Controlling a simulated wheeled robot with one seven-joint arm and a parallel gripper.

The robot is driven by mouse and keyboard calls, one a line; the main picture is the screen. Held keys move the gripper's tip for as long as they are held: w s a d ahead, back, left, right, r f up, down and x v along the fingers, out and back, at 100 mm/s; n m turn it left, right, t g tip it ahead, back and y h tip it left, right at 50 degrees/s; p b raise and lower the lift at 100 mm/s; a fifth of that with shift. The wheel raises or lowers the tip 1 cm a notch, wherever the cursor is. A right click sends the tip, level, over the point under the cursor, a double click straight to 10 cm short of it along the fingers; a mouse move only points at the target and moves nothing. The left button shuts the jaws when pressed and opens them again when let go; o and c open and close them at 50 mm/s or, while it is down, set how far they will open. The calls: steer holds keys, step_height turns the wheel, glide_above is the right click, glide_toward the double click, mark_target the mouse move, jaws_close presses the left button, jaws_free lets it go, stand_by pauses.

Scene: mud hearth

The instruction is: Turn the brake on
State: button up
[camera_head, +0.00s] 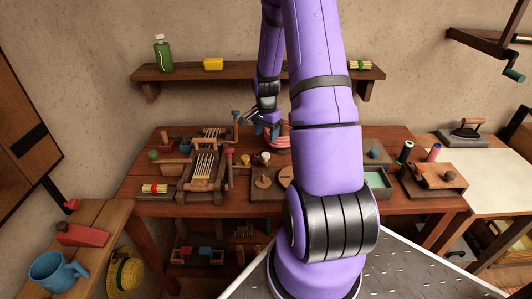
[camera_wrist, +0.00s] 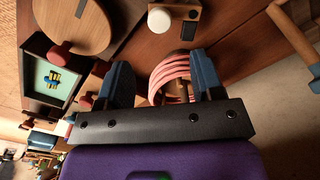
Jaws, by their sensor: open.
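I cannot tell for sure which part is the brake. A small wooden loom (camera_head: 204,165) with pale threads stands on the table's left half. Levers and pegs with coloured ends are around it, among them a post with a blue top (camera_head: 236,115) at its right and a red-topped one (camera_head: 229,153). My gripper (camera_head: 262,117) is above the back of the table, right of the blue-topped post, fingers apart and empty. In the wrist view its blue fingers (camera_wrist: 160,62) stand either side of a pink coil (camera_wrist: 172,72), which lies beyond them. A blue-ended wooden handle (camera_wrist: 291,30) is at the right there.
The table (camera_head: 232,207) also holds round wooden discs (camera_head: 263,181), a teal-lined tray (camera_head: 377,180) and spools (camera_head: 405,152). A wall shelf (camera_head: 185,73) is behind. A side bench at left holds a blue mug (camera_head: 55,273). My arm hides the table's middle right.

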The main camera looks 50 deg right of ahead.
mark_target(266, 154)
step_height(266, 154, down, 9)
steer(key=shift+f, duration=0.1)
stand_by(0.3)
steer(key=shift+c, duration=0.4)
jaws_close()
